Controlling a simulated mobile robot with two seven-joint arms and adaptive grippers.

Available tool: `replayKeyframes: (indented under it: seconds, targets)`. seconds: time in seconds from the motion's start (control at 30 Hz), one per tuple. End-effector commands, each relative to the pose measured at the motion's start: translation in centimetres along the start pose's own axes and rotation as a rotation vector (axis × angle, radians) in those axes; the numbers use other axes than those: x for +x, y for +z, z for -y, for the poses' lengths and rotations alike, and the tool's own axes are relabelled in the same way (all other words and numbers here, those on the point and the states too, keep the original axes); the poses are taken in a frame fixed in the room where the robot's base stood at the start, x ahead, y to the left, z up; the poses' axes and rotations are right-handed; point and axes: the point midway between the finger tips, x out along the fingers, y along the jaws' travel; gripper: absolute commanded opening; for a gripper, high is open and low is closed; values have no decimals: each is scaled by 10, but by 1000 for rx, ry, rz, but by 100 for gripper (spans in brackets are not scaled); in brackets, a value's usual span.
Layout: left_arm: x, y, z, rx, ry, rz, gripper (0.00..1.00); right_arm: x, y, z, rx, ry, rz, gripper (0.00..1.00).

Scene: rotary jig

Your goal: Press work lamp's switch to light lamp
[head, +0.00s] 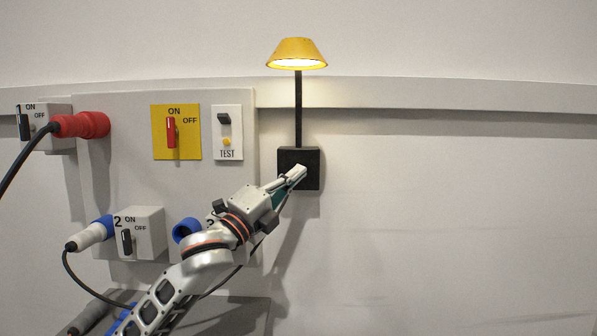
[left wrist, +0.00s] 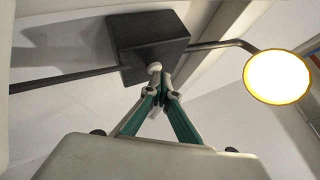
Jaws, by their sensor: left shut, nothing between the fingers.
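The work lamp (head: 297,54) has a yellow shade on a black stem and is lit, glowing warm underneath. In the left wrist view its shade (left wrist: 277,78) shows as a bright white disc with a yellow rim. The stem rises from a black box (head: 311,155) on the wall, also seen in the left wrist view (left wrist: 140,35). My left gripper (head: 298,172) is shut and empty, its fingertips (left wrist: 155,70) at the face of the black box. The switch itself is hidden behind the fingertips, so I cannot tell whether they touch it. My right gripper is not in view.
A grey panel left of the lamp carries a yellow plate with a red switch (head: 171,132) and a white TEST plate (head: 227,145). Red (head: 82,125) and blue (head: 103,228) plugs with cables sit further left. The wall right of the lamp is clear.

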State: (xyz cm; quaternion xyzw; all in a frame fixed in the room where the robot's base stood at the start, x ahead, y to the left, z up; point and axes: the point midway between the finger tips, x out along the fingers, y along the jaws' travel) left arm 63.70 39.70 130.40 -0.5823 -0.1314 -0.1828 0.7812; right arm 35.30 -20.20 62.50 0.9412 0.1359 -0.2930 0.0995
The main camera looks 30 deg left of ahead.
Motion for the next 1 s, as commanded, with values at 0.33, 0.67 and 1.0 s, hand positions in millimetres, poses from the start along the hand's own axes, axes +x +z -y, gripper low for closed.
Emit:
replayKeyframes:
  seconds: [0.33,0.67,1.0]
  targets:
    - [-6,-4,4,0,0,0,0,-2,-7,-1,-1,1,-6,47]
    - [-15,-12,12,0,0,-2,0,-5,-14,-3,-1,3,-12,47]
    - [-36,-27,28,-1,-1,-2,0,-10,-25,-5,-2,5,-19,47]
